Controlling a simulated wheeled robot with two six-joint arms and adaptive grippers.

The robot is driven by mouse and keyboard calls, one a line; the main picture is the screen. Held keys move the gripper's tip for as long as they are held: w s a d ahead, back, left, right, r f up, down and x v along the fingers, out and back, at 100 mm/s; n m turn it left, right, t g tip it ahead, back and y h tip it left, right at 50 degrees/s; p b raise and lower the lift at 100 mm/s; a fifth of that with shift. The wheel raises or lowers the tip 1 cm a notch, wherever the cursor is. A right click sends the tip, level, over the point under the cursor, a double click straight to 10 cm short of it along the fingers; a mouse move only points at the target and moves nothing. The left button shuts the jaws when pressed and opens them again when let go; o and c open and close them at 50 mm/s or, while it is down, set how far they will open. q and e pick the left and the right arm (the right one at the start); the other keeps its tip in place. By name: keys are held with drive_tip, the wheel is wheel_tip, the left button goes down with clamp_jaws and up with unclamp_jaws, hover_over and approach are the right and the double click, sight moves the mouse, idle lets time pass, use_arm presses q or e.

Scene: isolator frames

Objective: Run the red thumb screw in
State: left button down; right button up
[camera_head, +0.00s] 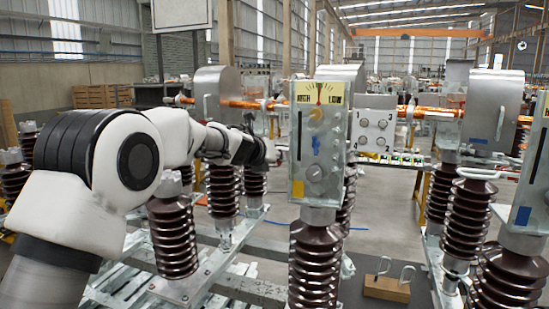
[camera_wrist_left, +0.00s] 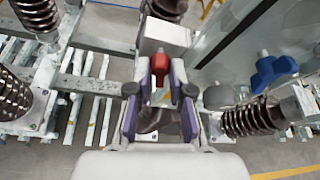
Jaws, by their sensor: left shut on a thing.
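The red thumb screw (camera_wrist_left: 160,64) shows in the left wrist view, between the two purple-padded fingers of my left gripper (camera_wrist_left: 160,80). The gripper is shut on it. A pale metal block (camera_wrist_left: 164,38) lies just beyond the screw. In the head view my left gripper (camera_head: 262,151) reaches in from the left to the side of the grey panel box (camera_head: 298,186). The screw and the fingertips cannot be made out there. How deep the screw sits cannot be told. My right gripper is not in view.
The panel box carries a yellow dial (camera_head: 319,93), an orange knob (camera_head: 316,114) and a blue knob (camera_head: 316,146), and stands on a brown ribbed insulator (camera_head: 314,262). Another insulator (camera_head: 172,238) stands below my left arm. A wooden block with hooks (camera_head: 387,288) lies at the lower right.

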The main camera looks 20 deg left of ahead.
use_arm(q)
drive_tip(key=shift+m+y, duration=0.4)
drive_tip(key=shift+m, duration=0.2)
drive_tip(key=shift+f, duration=0.1)
drive_tip(key=c, duration=1.4)
unclamp_jaws()
drive_tip(key=shift+o, duration=0.2)
drive_tip(key=shift+w, duration=0.1)
drive_tip(key=d+v, duration=0.1)
drive_tip(key=v, duration=1)
drive_tip(key=shift+s+a, duration=0.35)
drive_tip(key=shift+a, duration=0.1)
